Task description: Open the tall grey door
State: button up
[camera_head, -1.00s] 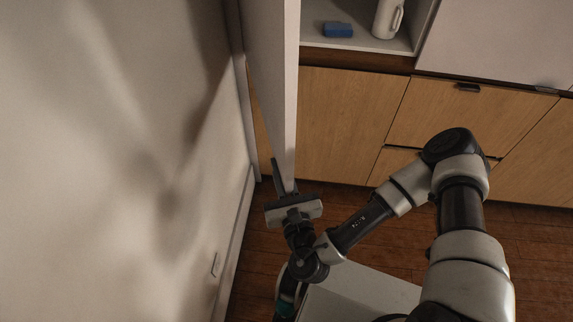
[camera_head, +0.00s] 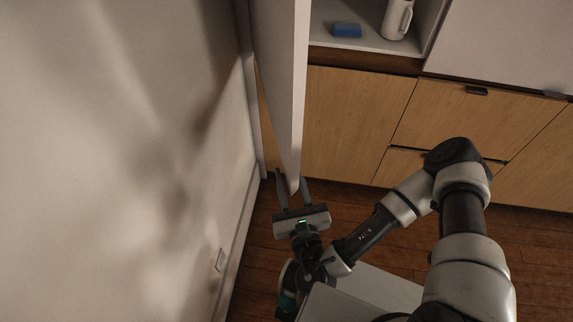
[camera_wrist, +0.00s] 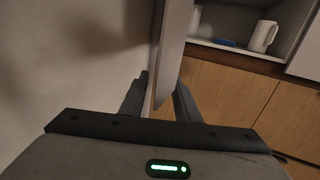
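The tall grey door (camera_head: 282,70) stands swung open and shows nearly edge-on, close to the wall on the left. My gripper (camera_head: 293,177) is at the lower end of its visible edge, with one finger on each side. In the wrist view the fingers (camera_wrist: 160,98) are spread apart, and the edge of the door (camera_wrist: 173,45) runs down between them. There is space beside the fingers, so they do not look clamped on the door. No handle shows on the door.
A pale wall (camera_head: 110,150) fills the left side. Wooden cabinet fronts (camera_head: 350,120) stand behind the door. An open shelf holds a blue block (camera_head: 346,30) and a white jug (camera_head: 397,18).

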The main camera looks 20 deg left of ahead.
aim_at(293, 193)
jog(key=p+v, duration=0.1)
jog(key=v, duration=0.3)
jog(key=shift+s+d, duration=0.1)
jog(key=shift+f, duration=0.1)
dwell(0.3)
